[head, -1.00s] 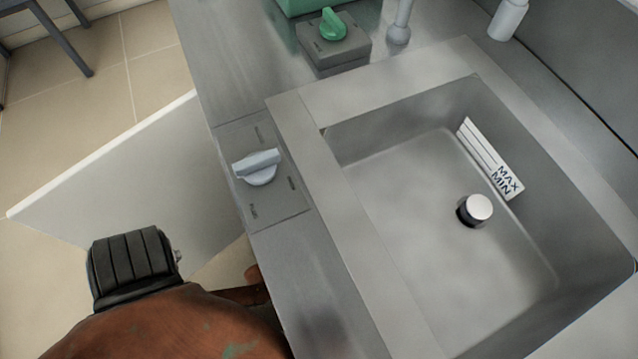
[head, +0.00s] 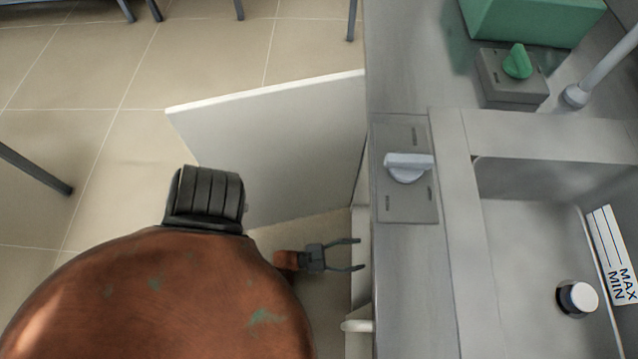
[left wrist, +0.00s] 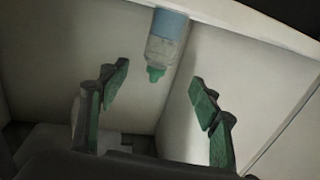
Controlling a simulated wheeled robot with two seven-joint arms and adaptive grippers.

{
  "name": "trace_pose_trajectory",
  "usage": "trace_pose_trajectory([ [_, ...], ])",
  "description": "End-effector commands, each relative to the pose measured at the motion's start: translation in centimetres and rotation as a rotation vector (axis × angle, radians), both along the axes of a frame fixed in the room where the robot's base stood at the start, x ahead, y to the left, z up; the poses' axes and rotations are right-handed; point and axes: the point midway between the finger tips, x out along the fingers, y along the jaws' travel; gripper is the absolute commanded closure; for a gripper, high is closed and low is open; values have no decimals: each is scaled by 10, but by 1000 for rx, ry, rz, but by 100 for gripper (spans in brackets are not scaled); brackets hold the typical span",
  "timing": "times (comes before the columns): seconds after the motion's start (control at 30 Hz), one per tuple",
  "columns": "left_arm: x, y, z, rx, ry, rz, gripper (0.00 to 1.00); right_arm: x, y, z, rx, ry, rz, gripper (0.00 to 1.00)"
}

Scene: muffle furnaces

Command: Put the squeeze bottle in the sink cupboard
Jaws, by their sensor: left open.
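The squeeze bottle (left wrist: 166,42) shows in the left wrist view as a clear body with a blue band and a green cap, its cap pointing down in the picture. It is against pale panels that look like the inside of the sink cupboard. My left gripper (head: 356,255) is open at the cupboard opening, below the counter edge. In the left wrist view its fingers (left wrist: 160,76) are apart on either side of the bottle's cap end, with nothing held between them. The white cupboard door (head: 280,135) stands open. The bottle is hidden in the head view. My right gripper is not in view.
The steel counter edge (head: 405,285) lies right of my left gripper, with the sink (head: 530,250) beyond. A grey knob (head: 408,167) and a green knob (head: 517,62) sit on the counter. A light handle (head: 357,326) is near the gripper. Floor is open at left.

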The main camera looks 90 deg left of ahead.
Motion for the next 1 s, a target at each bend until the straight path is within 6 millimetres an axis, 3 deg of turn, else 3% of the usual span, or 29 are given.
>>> trace_pose_trajectory([
  [0.13, -7, -1, -1, -2, 21, -13, 42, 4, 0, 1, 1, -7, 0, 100],
  [0.23, -28, -9, -3, -16, 99, -61, 42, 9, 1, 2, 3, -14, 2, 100],
  [0.5, -142, -58, 10, -74, 495, -242, 42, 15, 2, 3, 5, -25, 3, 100],
  [0.6, -179, -72, 23, -92, 617, -276, 42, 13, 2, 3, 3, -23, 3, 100],
  [0.7, -203, -81, 34, -103, 701, -291, 42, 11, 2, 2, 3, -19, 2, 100],
  [0.8, -214, -85, 40, -108, 743, -298, 42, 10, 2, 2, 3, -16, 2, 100],
  [1.0, -217, -86, 41, -109, 752, -299, 42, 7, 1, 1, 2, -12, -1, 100],
])
